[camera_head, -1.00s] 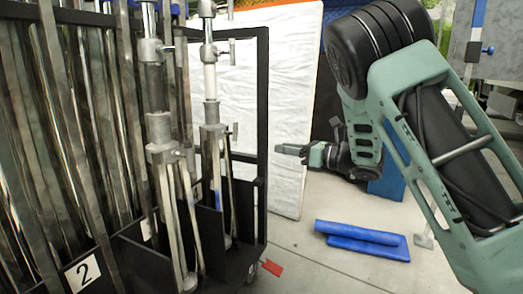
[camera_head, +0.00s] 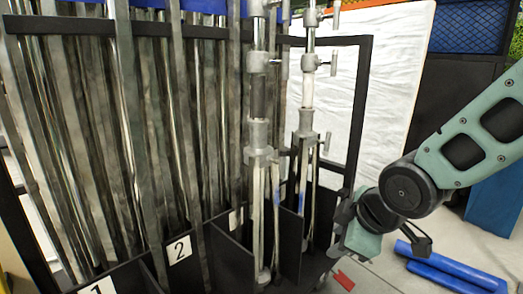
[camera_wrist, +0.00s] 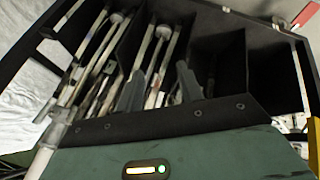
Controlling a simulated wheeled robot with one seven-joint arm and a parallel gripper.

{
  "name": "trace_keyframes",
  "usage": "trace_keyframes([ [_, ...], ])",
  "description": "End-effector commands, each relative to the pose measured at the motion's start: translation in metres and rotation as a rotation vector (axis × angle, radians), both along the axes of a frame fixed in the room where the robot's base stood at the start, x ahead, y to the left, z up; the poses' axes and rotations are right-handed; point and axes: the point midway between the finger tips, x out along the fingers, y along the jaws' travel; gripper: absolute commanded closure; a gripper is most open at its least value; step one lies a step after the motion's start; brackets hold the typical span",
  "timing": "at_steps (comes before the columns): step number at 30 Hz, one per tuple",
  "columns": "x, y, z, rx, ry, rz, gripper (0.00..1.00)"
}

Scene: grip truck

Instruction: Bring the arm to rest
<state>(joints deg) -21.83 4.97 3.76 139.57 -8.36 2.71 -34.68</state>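My arm (camera_head: 470,150) comes in from the right edge in the head view and reaches down toward the lower right side of the rack (camera_head: 360,110). Its green gripper body is low beside the rack's front compartments. In the wrist view, my gripper (camera_wrist: 159,88) shows two dark grey fingers, apart, with nothing clearly held between them. Behind the fingers are the rack's black compartments with metal stands and poles. I cannot tell how far the fingertips are from them.
The rack holds several metal poles and stands (camera_head: 262,160), close to my gripper. A white panel (camera_head: 385,95) leans behind it. Blue rolls (camera_head: 450,270) lie on the floor at lower right. A red tag (camera_head: 344,281) is low by the rack. Grey floor shows at right.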

Motion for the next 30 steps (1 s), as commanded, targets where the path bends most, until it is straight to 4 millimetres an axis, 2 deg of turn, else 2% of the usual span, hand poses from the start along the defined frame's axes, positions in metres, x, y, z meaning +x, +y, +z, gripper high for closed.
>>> trace_keyframes([
  [1, -0.032, 0.007, 0.003, 0.019, 0.099, -0.065, 0.63],
  [3, -0.072, 0.012, 0.001, 0.029, 0.231, -0.164, 0.63],
  [6, -0.125, 0.014, 0.002, 0.016, 0.386, -0.293, 0.63],
  [11, -0.199, 0.008, 0.007, -0.052, 0.574, -0.487, 0.63],
  [13, -0.202, 0.007, 0.028, -0.056, 0.587, -0.504, 0.63],
  [20, -0.200, 0.007, 0.082, -0.054, 0.583, -0.500, 0.63],
  [30, -0.200, 0.007, 0.186, -0.055, 0.582, -0.498, 0.63],
])
